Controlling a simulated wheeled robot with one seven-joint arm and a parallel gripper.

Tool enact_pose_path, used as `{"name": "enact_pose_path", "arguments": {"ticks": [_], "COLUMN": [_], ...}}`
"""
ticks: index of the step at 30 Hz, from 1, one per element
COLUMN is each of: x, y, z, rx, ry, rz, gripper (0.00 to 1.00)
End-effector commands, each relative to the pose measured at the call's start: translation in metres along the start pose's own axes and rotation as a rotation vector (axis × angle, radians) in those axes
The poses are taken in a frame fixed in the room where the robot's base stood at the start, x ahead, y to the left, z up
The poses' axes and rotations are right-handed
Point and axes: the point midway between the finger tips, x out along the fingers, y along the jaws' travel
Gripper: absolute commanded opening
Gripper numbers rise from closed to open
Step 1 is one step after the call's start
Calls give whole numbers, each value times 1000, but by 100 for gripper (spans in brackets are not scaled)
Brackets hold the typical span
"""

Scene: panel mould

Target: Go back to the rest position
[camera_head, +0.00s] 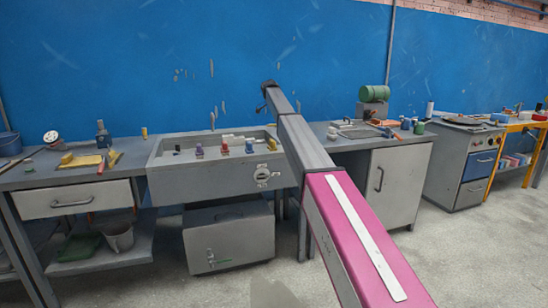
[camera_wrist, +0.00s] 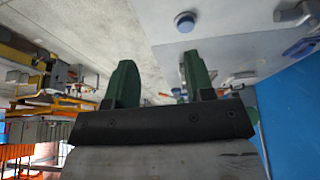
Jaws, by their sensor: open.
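My arm reaches from the lower right of the head view up to the middle, over the right end of the grey panel mould box (camera_head: 185,188). My gripper's end shows only small and dark at the arm's far tip. In the wrist view my gripper (camera_wrist: 158,68) has two dark green fingers set well apart, with nothing between them. Several small coloured pieces, among them a purple one (camera_head: 199,150) and a blue one (camera_head: 249,146), stand along the mould box.
A bench with a drawer (camera_head: 75,200) stands left, holding yellow items and tools. A grey cabinet (camera_head: 395,190) and a stove-like unit (camera_head: 450,165) stand right. An orange-framed table (camera_head: 513,126) is farther right. Open concrete floor (camera_head: 460,260) lies in front.

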Motion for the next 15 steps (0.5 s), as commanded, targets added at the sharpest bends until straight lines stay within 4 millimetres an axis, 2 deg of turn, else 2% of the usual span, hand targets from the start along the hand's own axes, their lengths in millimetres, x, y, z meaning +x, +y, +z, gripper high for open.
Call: {"name": "enact_pose_path", "arguments": {"ticks": [9, 15], "x": [45, 90], "y": [33, 69], "z": [13, 26], "rx": [-83, -173], "ry": [-21, -44], "rz": [1, 0], "gripper": [49, 49]}}
